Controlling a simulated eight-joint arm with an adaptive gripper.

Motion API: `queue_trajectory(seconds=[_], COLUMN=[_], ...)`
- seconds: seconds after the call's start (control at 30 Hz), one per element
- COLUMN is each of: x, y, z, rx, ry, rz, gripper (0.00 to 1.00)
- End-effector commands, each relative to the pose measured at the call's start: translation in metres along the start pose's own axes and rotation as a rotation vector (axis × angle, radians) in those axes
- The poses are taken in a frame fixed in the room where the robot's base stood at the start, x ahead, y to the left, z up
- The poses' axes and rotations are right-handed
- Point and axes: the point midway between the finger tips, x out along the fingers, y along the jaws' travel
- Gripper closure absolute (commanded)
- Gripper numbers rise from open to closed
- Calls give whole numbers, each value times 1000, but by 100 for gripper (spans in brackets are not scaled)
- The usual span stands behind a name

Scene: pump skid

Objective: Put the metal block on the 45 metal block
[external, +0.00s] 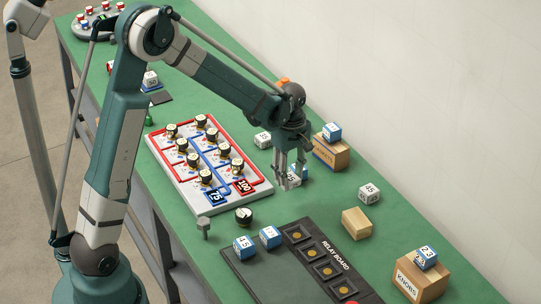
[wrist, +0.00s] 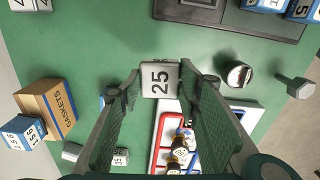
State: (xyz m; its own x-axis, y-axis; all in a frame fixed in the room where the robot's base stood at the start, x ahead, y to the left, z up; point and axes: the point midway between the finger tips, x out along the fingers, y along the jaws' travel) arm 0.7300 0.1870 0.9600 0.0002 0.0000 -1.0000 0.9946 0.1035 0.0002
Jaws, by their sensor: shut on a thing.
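My gripper (external: 290,172) is shut on a pale metal block (wrist: 160,80) marked 25, held between both fingertips in the wrist view. In the external view it is right of the circuit board, with the block partly hidden by the fingers. The 45 metal block (external: 369,193) sits on the green table to the right of my gripper, with a bare top. In the wrist view a pale block (wrist: 30,4), probably this one, is cut off at the top left edge. My gripper is apart from it.
The gaskets box (external: 330,153) with a blue block (external: 332,132) on top stands behind my gripper. A wooden block (external: 356,222) lies near the 45 block. The relay board (external: 322,262) and knobs box (external: 421,278) are in front. Another metal block (external: 263,139) lies behind left.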

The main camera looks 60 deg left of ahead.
Motion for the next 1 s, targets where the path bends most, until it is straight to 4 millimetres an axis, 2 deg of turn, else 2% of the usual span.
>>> queue_trajectory(seconds=[0.27,0.7,0.9,1.0], x=[-13,-34,-40,-42], y=[66,180,219,231], z=[22,79,104,112], rx=[26,74,92,98], ry=[0,0,0,0], rz=[0,0,0,0], gripper=[81,81,81,81])
